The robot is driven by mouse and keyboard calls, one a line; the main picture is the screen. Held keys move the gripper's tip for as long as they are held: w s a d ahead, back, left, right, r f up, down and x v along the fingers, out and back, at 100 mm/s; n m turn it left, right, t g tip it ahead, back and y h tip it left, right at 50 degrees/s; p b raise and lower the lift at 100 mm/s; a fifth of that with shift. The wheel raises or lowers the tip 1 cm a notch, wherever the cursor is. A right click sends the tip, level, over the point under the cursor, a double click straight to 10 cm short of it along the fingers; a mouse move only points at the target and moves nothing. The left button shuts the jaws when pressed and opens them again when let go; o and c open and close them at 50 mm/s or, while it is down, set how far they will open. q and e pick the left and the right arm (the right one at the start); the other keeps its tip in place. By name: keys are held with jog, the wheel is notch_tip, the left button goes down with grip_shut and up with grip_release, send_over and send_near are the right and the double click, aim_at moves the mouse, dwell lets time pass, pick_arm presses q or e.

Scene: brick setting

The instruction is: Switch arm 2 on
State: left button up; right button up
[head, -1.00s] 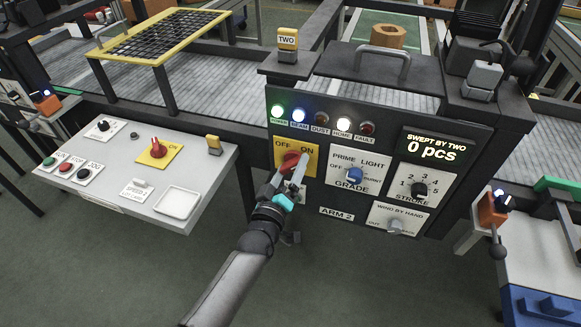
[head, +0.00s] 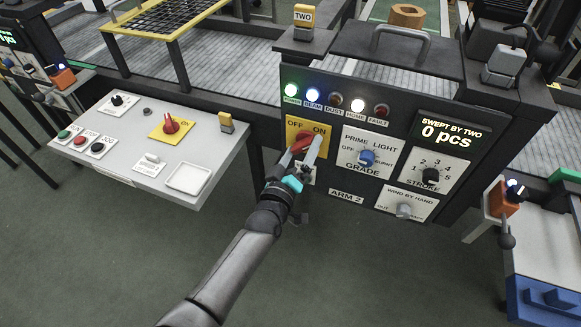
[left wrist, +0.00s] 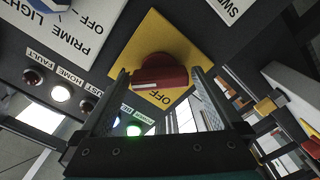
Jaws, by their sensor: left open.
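The arm 2 panel (head: 318,98) carries a red rotary switch (head: 303,142) on a yellow OFF/ON plate (head: 322,128). The left wrist view shows the red knob (left wrist: 160,72) close up, with a white mark on its grip. The OFF lettering is readable below it there. My left gripper (head: 305,152) is open at the switch. In the left wrist view its fingers (left wrist: 160,80) stand on either side of the knob; I cannot tell whether they touch it. My right gripper is not in view.
Lamps marked POWER, BEAM and HOME are lit; DUST and FAULT are dark. A blue PRIME LIGHT knob (head: 366,158) sits right of the switch, with a STROKE knob (head: 431,175) beyond. A separate console (head: 130,160) at left has its own red switch (head: 171,124).

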pick_arm(q)
jog(key=p+v, duration=0.2)
jog(key=v, duration=1.2)
jog(key=shift+s, duration=0.4)
jog(key=shift+a, duration=0.15)
jog(key=s+a+f+m+g+y+b, duration=0.1)
jog(key=s+a+f+m+g, duration=0.2)
jog(key=f, duration=0.6)
jog(key=s+a+f+g+y, duration=0.1)
jog(key=s+a+f+g, duration=0.15)
jog(key=s+f, duration=0.45)
jog(key=s+a+f+m+g+y+b, duration=0.1)
jog(key=s+f+m+g, duration=0.15)
jog(key=f, duration=0.85)
jog(key=s+a+f+g+y, duration=0.1)
jog(key=s+a+f+g, duration=0.1)
jog(key=s+f, duration=0.2)
jog(key=s+a+f+m+g, duration=0.1)
jog(key=s+a+f+g, duration=0.2)
jog(key=s, duration=0.7)
jog(key=s+a+f+m+g+y+b, duration=0.1)
jog(key=s+a+f+g, duration=0.1)
jog(key=s+f, duration=0.3)
jog(key=s+g, duration=0.1)
jog(key=s, duration=0.1)
jog(key=shift+s+a+f+y, duration=0.25)
jog(key=shift+s+y, duration=0.05)
jog(key=shift+s, duration=0.1)
